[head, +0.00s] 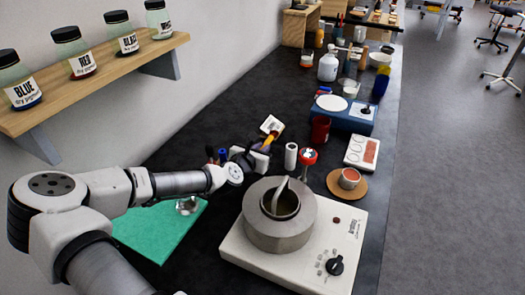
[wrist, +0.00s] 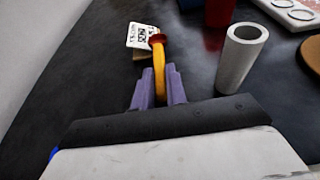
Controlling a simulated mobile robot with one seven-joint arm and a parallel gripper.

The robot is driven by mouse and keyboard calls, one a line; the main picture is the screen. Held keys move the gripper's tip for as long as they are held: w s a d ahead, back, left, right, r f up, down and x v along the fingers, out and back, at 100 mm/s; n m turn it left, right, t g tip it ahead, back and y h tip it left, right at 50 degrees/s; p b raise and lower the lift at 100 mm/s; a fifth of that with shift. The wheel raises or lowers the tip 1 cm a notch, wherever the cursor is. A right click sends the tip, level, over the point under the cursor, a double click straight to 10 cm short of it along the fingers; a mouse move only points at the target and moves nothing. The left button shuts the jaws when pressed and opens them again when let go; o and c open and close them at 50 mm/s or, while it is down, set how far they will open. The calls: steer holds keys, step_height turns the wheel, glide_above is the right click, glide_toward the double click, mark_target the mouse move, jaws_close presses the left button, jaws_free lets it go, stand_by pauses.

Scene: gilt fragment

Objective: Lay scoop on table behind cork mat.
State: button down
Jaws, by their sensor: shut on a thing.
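My gripper (head: 257,150) is above the dark table, to the left of a white cylinder. In the wrist view its purple fingers (wrist: 158,88) are shut on a slim yellow-orange thing with a dark red end, which I take to be the scoop (wrist: 160,65). It also shows as an orange piece in the head view (head: 268,140). Its lower part is hidden by the fingers. The round brown cork mat (head: 359,192) lies to the right with a small cup (head: 349,178) on it. The mat's edge also shows at the right of the wrist view (wrist: 312,55).
A hot plate (head: 330,265) with a metal pot (head: 280,230) stands in front. A label card (head: 271,125) lies beyond my gripper.

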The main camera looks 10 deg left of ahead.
steer(key=shift+w+f, duration=0.2)
steer(key=shift+f, duration=0.3)
steer(key=shift+s+r, duration=0.25)
steer(key=shift+r, duration=0.05)
steer(key=shift+w+f, duration=0.1)
steer(key=shift+f, duration=0.4)
steer(key=shift+f+b, duration=0.15)
steer(key=shift+b, duration=0.2)
